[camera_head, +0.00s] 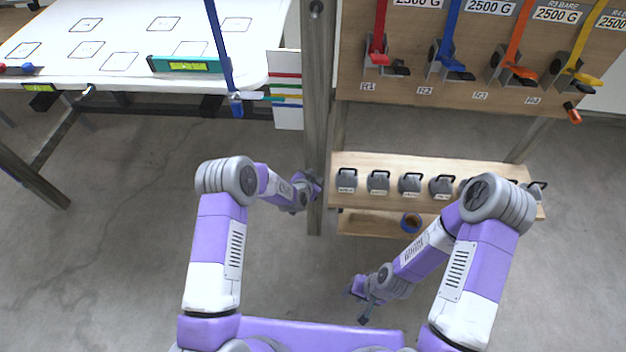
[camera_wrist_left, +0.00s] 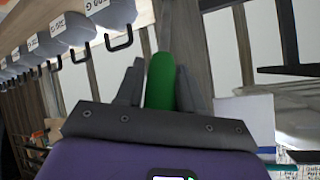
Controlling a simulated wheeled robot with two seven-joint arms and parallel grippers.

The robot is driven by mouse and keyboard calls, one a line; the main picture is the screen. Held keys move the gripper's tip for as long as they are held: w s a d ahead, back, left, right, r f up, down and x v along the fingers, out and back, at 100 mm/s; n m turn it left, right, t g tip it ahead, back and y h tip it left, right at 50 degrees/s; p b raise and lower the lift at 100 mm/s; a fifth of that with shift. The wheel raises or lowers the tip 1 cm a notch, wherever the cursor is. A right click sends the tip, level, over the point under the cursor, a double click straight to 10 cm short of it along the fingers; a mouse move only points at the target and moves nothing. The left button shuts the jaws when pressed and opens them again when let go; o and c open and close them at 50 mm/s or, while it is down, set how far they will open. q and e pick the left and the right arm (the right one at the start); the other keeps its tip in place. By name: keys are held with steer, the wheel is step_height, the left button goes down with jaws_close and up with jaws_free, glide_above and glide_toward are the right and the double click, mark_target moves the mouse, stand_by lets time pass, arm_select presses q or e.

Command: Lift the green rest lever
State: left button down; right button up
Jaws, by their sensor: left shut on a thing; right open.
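The green rest lever (camera_wrist_left: 161,82) shows in the left wrist view as a rounded green handle between the two dark fingers of my left gripper (camera_wrist_left: 160,90). My left gripper is shut on it. In the head view my left gripper (camera_head: 312,186) is beside the grey upright post (camera_head: 316,110), and I cannot make out the green lever there. My right gripper (camera_head: 361,304) is open and empty, low over the floor in front of the weight shelf.
A wooden shelf (camera_head: 440,165) holds several grey weights with black handles, with a brown cup-like thing (camera_head: 411,221) below. Above it, a board (camera_head: 425,90) carries red, blue, orange and yellow levers. A white table (camera_head: 120,60) stands at the left. The floor (camera_head: 110,230) is clear.

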arm_select(q)
steer(key=shift+r, duration=0.1)
steer(key=c, duration=0.8)
jaws_free()
steer(key=shift+p+v, duration=0.65)
steer(key=shift+v, duration=3.05)
